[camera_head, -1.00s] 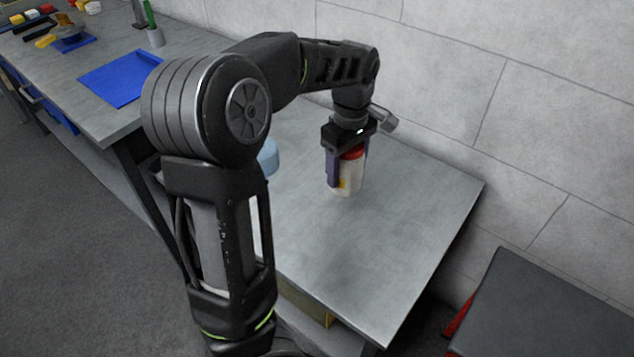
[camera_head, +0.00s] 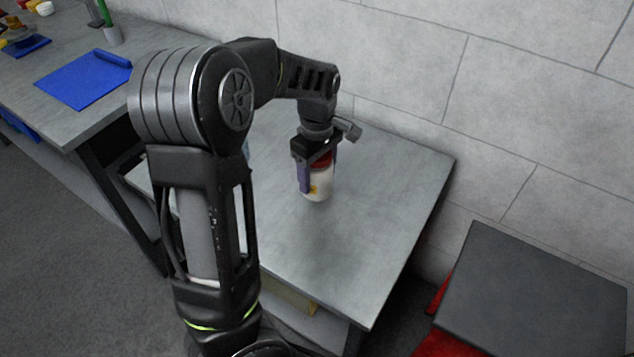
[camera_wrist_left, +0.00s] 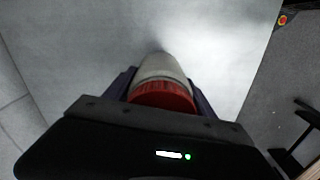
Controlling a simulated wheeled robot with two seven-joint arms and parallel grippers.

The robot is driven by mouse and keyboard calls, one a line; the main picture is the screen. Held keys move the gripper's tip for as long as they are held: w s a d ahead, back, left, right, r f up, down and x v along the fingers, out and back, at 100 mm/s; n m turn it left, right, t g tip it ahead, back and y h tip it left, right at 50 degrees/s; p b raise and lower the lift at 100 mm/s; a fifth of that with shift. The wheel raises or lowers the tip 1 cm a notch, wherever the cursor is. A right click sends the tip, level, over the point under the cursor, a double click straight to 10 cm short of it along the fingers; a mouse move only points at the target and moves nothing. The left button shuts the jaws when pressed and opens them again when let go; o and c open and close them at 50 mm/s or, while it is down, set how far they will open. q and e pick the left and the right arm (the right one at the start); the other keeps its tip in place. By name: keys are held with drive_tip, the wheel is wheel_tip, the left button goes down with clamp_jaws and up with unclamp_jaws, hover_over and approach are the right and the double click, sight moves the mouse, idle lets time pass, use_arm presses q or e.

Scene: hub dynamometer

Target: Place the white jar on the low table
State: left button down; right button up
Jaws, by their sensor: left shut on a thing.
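The white jar (camera_head: 319,187) has a red lid and a small yellow mark. It is upright over the low table (camera_head: 340,245), at or very near its top; I cannot tell if its base touches. My left gripper (camera_head: 317,176) comes from above and is shut on the jar, one finger on each side. In the left wrist view the jar (camera_wrist_left: 160,67) and its red lid (camera_wrist_left: 163,95) sit between the fingers (camera_wrist_left: 160,88), with the grey tabletop beyond. My right gripper is not in view.
A workbench (camera_head: 150,45) with a blue mat (camera_head: 84,80) stands at the left. A dark-topped red unit (camera_head: 540,290) stands at the lower right. A pale block wall (camera_head: 400,60) runs behind the table. The tabletop right and front of the jar is clear.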

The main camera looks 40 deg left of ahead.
sight(317, 183)
use_arm(q)
drive_tip(key=shift+f, duration=1.7)
drive_tip(key=shift+f, duration=0.2)
drive_tip(key=shift+c, duration=1.5)
unclamp_jaws()
drive_tip(key=shift+r, duration=0.15)
wheel_tip(317, 183, up, 12)
drive_tip(key=shift+r+p, duration=0.1)
drive_tip(key=shift+p, duration=0.5)
drive_tip(key=shift+s, duration=0.1)
